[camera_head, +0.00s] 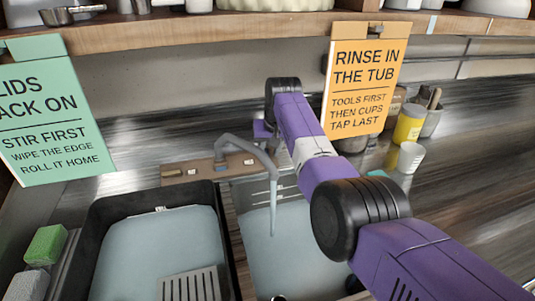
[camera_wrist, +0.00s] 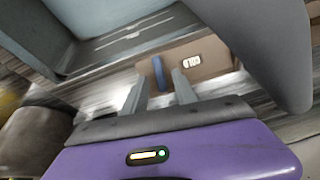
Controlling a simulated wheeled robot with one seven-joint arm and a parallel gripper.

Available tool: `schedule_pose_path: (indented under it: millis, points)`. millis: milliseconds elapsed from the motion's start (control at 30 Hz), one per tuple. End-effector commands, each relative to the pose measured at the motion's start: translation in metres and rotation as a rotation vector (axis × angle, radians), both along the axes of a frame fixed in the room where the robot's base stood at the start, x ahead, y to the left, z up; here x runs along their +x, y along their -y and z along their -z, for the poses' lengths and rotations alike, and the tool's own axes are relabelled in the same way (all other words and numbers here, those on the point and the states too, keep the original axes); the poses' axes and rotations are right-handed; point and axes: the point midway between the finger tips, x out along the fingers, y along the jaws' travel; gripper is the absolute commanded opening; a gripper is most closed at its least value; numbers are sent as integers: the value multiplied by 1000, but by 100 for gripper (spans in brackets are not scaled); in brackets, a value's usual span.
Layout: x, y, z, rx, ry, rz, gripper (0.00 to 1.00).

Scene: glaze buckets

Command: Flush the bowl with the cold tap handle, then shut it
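The grey tap spout (camera_head: 262,153) arches from a brown tap plate (camera_head: 200,168) over the right-hand basin (camera_head: 290,240). A thin grey strand hangs below its end; I cannot tell whether it is running water. In the wrist view, the blue tap handle (camera_wrist: 158,72) stands on the brown plate beside a white label (camera_wrist: 192,61). My gripper (camera_wrist: 159,82) is open, with one finger on each side of the handle and small gaps showing. In the head view, my arm hides the handle and fingertips. The large spout (camera_wrist: 275,45) also shows close at the right.
A dark-rimmed tub (camera_head: 88,245) with a slotted grey piece (camera_head: 190,284) stands left. A green sponge (camera_head: 46,245) lies beyond its left side. A yellow pot (camera_head: 409,124) and white cup (camera_head: 410,157) stand right of my arm. A shelf (camera_head: 180,28) and orange sign (camera_head: 365,75) are above.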

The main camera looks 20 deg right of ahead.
Motion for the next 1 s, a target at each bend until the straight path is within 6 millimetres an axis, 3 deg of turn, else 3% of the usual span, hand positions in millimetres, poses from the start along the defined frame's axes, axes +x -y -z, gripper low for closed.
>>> schedule_pose_path:
  millis: [233,633,800,1000]
  points:
    - [5,0,15,0,-1,1,34]
    - [7,-1,17,0,0,0,34]
    - [7,-1,17,0,0,0,0]
    - [6,-1,17,0,0,0,0]
